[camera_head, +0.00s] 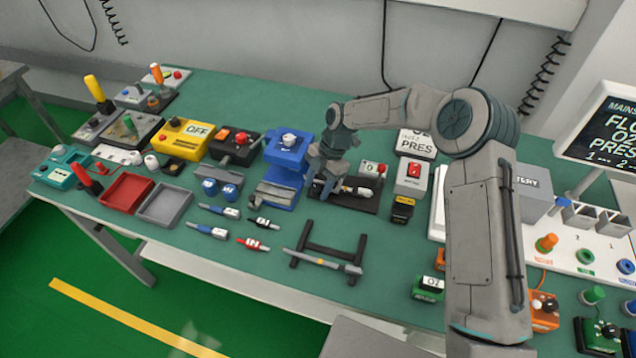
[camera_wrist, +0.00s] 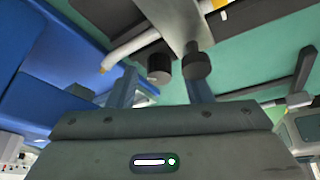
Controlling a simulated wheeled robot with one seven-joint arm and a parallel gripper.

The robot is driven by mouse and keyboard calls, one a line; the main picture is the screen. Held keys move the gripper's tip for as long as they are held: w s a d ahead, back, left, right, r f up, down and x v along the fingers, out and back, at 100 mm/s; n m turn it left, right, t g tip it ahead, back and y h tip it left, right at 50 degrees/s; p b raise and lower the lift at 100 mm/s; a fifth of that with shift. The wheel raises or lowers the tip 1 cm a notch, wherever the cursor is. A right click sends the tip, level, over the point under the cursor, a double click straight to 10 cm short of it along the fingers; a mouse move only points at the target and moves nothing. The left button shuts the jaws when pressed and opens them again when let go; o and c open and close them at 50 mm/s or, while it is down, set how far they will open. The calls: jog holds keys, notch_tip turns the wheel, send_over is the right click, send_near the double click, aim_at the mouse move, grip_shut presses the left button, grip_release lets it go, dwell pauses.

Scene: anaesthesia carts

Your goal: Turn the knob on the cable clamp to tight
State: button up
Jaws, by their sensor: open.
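My gripper (camera_head: 325,188) is open and points down over a dark base plate (camera_head: 358,201) right of the blue stand, which looks like the cable clamp. A pale cable-like rod (camera_head: 358,190) lies across this plate. In the wrist view, the fingers frame a dark round knob (camera_wrist: 159,68), with a second dark knob (camera_wrist: 196,65) at the right finger. A grey metal part (camera_wrist: 183,25) and a white rod (camera_wrist: 132,46) with an orange end lie beyond. Contact and the knob's setting cannot be told.
A blue stand (camera_head: 284,178) is close on the left. A grey box with a red switch (camera_head: 412,174) and a small black-yellow block (camera_head: 402,209) stand on the right. A black rack (camera_head: 331,255) with a rod is in front. Markers (camera_head: 213,211) lie front left.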

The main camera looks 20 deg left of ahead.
jog(key=c, duration=1)
jog(key=shift+f+b, duration=0.15)
jog(key=shift+b, duration=0.35)
jog(key=shift+m+y+b, duration=0.3)
jog(key=shift+m+b, duration=0.2)
jog(key=shift+m, duration=0.3)
jog(key=shift+r, duration=0.2)
jog(key=o, duration=1)
jog(key=shift+r+p, duration=0.15)
jog(key=shift+p, duration=0.25)
